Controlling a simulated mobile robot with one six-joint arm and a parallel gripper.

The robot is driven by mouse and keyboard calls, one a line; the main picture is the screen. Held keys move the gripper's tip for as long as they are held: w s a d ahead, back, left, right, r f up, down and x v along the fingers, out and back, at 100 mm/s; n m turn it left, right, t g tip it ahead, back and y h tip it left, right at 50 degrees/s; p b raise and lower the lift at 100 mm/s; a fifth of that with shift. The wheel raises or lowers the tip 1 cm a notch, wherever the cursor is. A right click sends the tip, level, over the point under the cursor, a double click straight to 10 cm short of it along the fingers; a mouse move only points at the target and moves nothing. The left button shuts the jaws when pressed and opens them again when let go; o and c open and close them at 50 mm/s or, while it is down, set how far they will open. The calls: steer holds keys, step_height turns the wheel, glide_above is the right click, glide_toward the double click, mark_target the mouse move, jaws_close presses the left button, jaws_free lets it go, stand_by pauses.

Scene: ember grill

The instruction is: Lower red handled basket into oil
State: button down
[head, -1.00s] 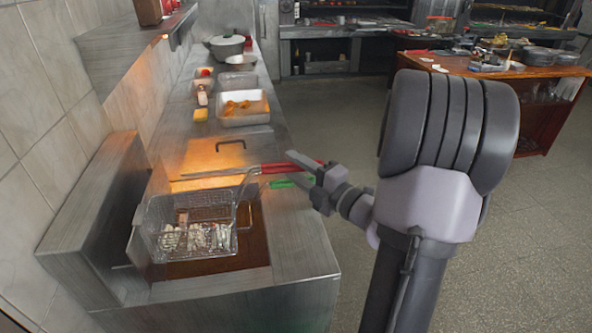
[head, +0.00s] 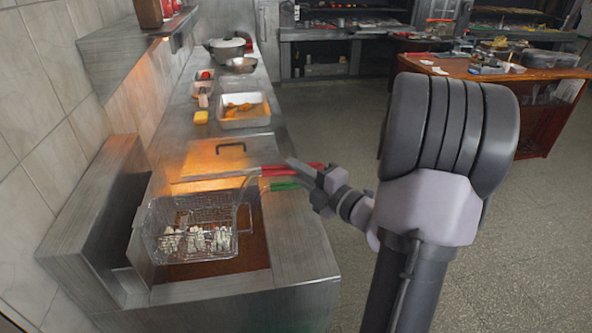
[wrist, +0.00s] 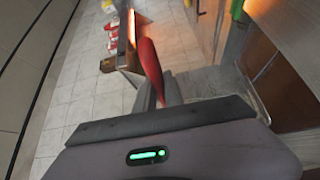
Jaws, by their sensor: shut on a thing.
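A wire basket (head: 197,225) with pale food pieces in it hangs in the opening of the fryer (head: 250,262), above or at the brown oil; its exact depth is hard to tell. A red handle (head: 284,170) reaches from the basket side toward my gripper (head: 322,182). My gripper is shut on the red handle, which also shows in the wrist view (wrist: 150,65). A green handle (head: 283,185) lies just below the red one. The fingertips are partly hidden in both views.
A closed metal lid (head: 229,153) with a black grip lies behind the fryer opening. Beyond it are a yellow block (head: 201,117), a white tray (head: 244,113) and a pot (head: 227,47). A raised metal backsplash (head: 92,220) bounds the left side.

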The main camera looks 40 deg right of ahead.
stand_by(0.8)
steer(key=c, duration=2)
jaws_free()
jaws_close()
steer(key=shift+r, duration=0.1)
step_height(320, 180, up, 5)
steer(key=p, duration=0.6)
steer(key=shift+f, duration=0.2)
